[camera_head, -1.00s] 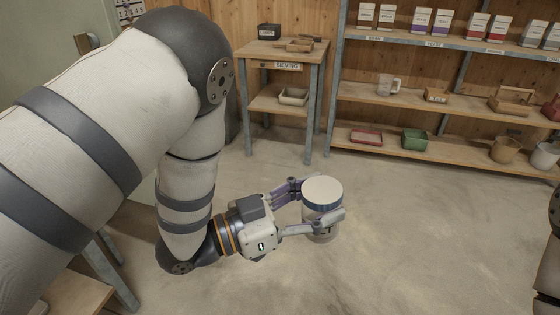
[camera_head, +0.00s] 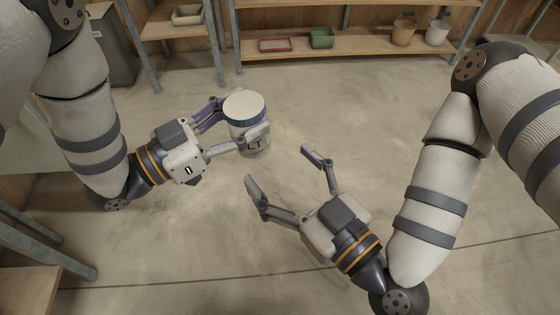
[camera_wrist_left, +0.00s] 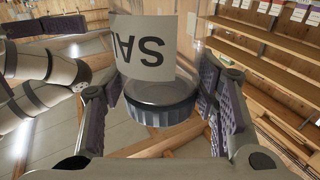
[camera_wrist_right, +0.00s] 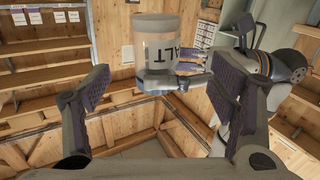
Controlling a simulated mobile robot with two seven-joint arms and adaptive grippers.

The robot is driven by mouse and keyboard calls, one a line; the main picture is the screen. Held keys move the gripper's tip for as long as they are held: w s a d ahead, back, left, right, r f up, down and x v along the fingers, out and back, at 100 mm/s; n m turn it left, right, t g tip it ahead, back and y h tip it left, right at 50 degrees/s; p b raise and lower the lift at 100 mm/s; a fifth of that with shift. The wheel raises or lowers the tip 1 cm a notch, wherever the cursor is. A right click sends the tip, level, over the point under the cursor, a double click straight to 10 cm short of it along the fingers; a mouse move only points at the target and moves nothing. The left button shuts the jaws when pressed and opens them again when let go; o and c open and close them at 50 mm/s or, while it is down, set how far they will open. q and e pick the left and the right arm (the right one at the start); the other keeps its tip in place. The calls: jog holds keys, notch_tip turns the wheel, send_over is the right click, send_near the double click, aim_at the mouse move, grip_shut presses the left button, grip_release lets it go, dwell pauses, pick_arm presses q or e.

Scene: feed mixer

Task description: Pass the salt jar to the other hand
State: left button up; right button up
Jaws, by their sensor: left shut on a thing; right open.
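The salt jar (camera_head: 246,110) has a white lid with a blue-grey band and a pale label with dark letters. My left gripper (camera_head: 235,124) is shut on it and holds it upright above the floor. In the left wrist view the jar (camera_wrist_left: 146,60) appears upside down between the finger pads. My right gripper (camera_head: 280,168) is open and empty, lower and to the right of the jar, its fingers pointing up-left toward it, apart from it. In the right wrist view the jar (camera_wrist_right: 160,48) shows ahead, beyond the open fingers, with part of the left gripper beside it.
A wooden shelf (camera_head: 370,48) at the back holds a red tray (camera_head: 275,44), a green bin (camera_head: 321,38) and two buckets. A wooden tabletop (camera_head: 25,288) is at the lower left. The floor around the grippers is clear.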

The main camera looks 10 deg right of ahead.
aim_at(243, 127)
jog(key=x, duration=1.2)
jog(key=shift+d+r, duration=0.1)
jog(key=c, duration=1.3)
pick_arm(q)
jog(key=o, duration=1.3)
jog(key=shift+c, duration=0.2)
pick_arm(e)
jog(key=shift+s, duration=0.1)
pick_arm(q)
jog(key=shift+a, duration=0.1)
